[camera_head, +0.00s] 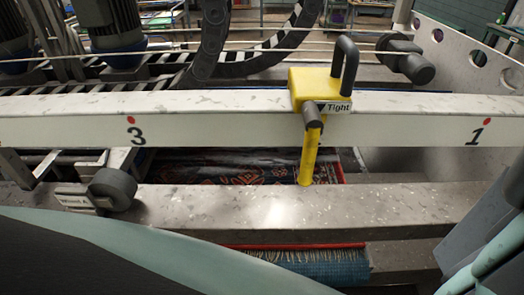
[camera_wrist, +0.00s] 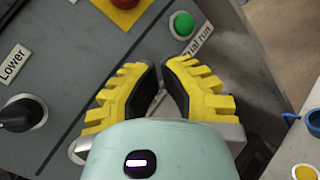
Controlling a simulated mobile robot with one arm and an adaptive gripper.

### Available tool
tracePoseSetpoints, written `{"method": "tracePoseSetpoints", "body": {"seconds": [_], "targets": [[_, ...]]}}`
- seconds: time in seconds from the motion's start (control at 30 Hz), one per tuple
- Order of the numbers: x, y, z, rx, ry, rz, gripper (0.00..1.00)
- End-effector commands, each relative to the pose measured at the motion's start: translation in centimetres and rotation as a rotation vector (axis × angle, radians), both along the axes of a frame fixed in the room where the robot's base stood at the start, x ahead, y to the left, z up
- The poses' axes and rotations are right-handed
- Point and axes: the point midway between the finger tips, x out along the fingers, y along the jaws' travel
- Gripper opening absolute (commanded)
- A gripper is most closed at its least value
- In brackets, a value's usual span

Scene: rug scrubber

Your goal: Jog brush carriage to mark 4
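A pale rail (camera_head: 220,125) with red dots and the numbers 3 (camera_head: 136,135) and 1 (camera_head: 478,133) crosses the head view. A yellow block (camera_head: 309,88) with a black handle and a "Tight" label sits on the rail between these marks; I cannot tell whether it belongs to the brush carriage. No mark 4 is visible. In the wrist view my gripper (camera_wrist: 160,70) is empty, its yellow fingers a narrow gap apart, over a grey control panel (camera_wrist: 85,60).
The panel also has a black knob (camera_wrist: 20,114), a "Lower" label (camera_wrist: 14,64) and a red button (camera_wrist: 124,3) on a yellow plate. A blue object (camera_wrist: 314,122) is at the right. A patterned rug (camera_head: 230,170) lies under the rail. Dark motors (camera_head: 113,30) stand behind.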

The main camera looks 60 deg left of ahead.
Motion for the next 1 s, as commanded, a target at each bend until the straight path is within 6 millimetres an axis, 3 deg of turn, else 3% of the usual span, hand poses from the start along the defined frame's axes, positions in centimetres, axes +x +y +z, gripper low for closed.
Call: {"method": "tracePoseSetpoints", "body": {"seconds": [1.0], "targets": [[0.45, 0.61, 0.03, 0.001, -0.001, -0.002, 0.00]]}}
